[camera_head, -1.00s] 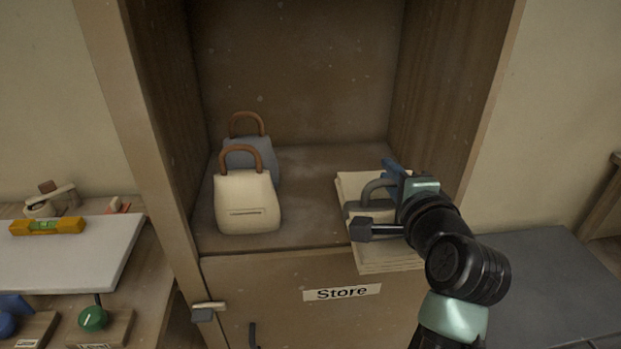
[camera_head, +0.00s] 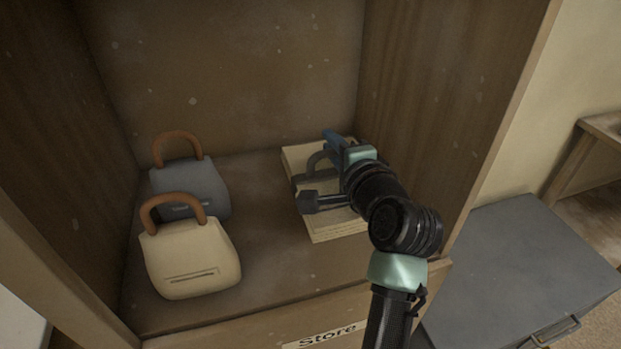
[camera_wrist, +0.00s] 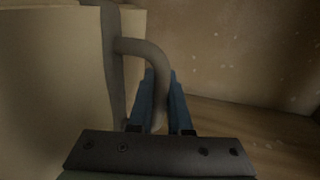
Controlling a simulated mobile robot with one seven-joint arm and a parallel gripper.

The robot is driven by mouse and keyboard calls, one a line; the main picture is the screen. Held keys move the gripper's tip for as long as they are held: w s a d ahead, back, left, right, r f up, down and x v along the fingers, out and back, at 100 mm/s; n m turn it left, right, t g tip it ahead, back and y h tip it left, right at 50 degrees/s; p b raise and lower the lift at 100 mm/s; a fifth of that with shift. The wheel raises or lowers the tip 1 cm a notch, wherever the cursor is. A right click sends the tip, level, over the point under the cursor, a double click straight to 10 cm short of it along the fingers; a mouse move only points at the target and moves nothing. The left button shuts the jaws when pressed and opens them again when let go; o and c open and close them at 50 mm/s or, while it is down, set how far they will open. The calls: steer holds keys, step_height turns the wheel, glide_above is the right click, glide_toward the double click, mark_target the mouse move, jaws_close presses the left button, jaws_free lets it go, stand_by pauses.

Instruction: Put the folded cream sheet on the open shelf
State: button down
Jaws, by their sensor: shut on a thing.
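The folded cream sheet (camera_head: 338,222) is at the right side of the open shelf (camera_head: 262,262), inside the wooden cabinet. A grey band with a looped handle (camera_wrist: 155,68) runs across the sheet. My gripper (camera_head: 328,153) is shut on this handle, its blue fingers on either side of it in the wrist view. The sheet (camera_wrist: 50,90) fills the left of the wrist view. My gripper and arm hide part of the sheet, and I cannot tell whether it rests on the shelf floor or hangs just above it.
A cream bag (camera_head: 190,262) and a grey bag (camera_head: 190,188) with brown handles stand at the shelf's left. Bare shelf lies between them and the sheet. The cabinet's right wall (camera_head: 450,110) is close to my arm. A grey chest (camera_head: 520,265) stands outside, right.

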mark_target(331, 175)
steer(key=shift+f, duration=3)
steer(key=shift+f, duration=0.1)
steer(key=c, duration=1.3)
jaws_free()
steer(key=shift+f, duration=0.15)
steer(key=o, duration=0.5)
steer(key=shift+c, duration=0.2)
